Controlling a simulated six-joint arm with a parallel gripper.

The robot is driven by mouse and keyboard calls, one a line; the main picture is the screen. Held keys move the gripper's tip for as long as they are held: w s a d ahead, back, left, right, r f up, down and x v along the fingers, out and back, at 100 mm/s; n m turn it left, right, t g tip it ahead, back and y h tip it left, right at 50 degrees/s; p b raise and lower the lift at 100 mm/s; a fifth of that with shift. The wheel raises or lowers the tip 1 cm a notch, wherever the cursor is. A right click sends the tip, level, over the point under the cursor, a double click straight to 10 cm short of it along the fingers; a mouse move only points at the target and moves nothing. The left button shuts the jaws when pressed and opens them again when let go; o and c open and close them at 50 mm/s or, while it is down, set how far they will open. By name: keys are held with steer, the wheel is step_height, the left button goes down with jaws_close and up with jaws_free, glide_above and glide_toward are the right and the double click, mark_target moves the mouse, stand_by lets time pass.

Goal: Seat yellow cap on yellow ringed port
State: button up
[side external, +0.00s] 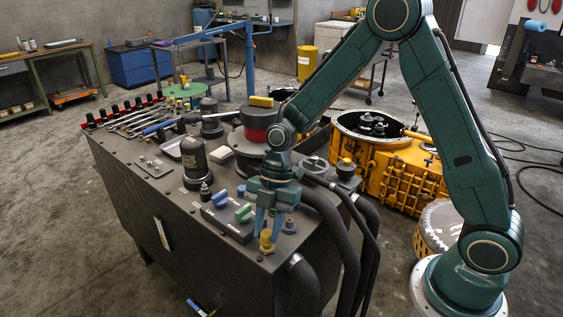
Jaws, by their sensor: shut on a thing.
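My teal gripper (268,230) points down near the front right corner of the dark bench-like unit (140,205). Its blue-grey fingers are shut on the small yellow cap (266,236). The cap is at the fingertips, directly above or on the yellow ringed port (267,249). The cap and port overlap in this view, so I cannot tell whether they touch. The fingers partly hide the cap.
Blue (220,198) and green (244,213) caps sit on a block to the left. A blue ringed port (289,225) stands close on the right. Thick black hoses (325,225) run beside it. An orange transmission housing (395,175) stands behind.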

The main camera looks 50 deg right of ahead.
steer(key=shift+f, duration=0.8)
steer(key=o, duration=1)
steer(key=shift+r, duration=0.15)
steer(key=v, duration=1.3)
steer(key=shift+d+r, duration=0.2)
steer(key=shift+r, duration=0.15)
step_height(320, 180, up, 7)
